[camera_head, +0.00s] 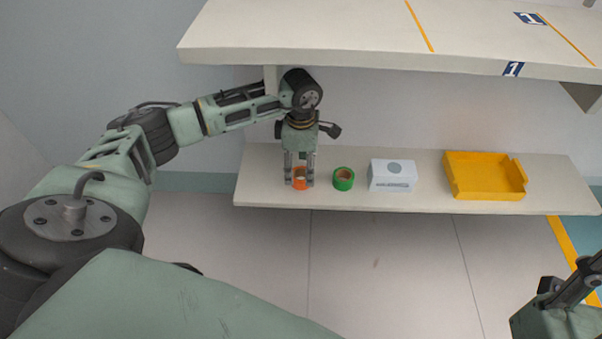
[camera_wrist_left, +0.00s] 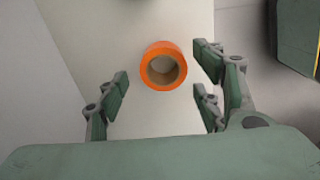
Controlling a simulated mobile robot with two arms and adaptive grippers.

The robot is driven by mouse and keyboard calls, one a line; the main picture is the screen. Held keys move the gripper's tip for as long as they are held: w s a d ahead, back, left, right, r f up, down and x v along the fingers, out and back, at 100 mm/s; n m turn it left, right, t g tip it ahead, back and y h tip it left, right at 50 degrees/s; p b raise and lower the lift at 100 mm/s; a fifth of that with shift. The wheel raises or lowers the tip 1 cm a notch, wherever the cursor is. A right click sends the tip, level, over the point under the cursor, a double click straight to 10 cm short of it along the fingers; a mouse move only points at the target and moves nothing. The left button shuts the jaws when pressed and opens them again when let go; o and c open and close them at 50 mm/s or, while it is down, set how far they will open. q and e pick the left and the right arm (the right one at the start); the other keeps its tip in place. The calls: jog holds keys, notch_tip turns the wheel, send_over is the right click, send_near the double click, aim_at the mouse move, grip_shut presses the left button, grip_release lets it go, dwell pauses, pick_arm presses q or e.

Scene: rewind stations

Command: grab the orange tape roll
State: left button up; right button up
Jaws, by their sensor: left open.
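The orange tape roll (camera_head: 300,179) sits on the lower shelf near its left end. My left gripper (camera_head: 299,183) is over it, pointing down, with its fingers on either side of the roll in the head view. In the left wrist view the orange tape roll (camera_wrist_left: 163,66) lies ahead of the open fingers of my left gripper (camera_wrist_left: 160,88), nearer the right-hand fingers. I see space between the roll and the left finger. Whether any finger touches the roll is unclear. Part of my right arm shows at the lower right, but its fingertips cannot be made out.
A green tape roll (camera_head: 343,179) stands just right of the orange one. Further right are a white box (camera_head: 392,175) and a yellow tray (camera_head: 485,193). The upper shelf (camera_head: 330,52) overhangs the lower shelf (camera_head: 270,162), close above my left wrist.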

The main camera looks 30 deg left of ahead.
aim_at(301, 172)
pick_arm(q)
notch_tip(301, 172, down, 3)
jog(key=shift+f+b, duration=0.15)
jog(key=shift+b, duration=0.15)
jog(key=shift+c, duration=0.5)
jog(key=c, duration=1.1)
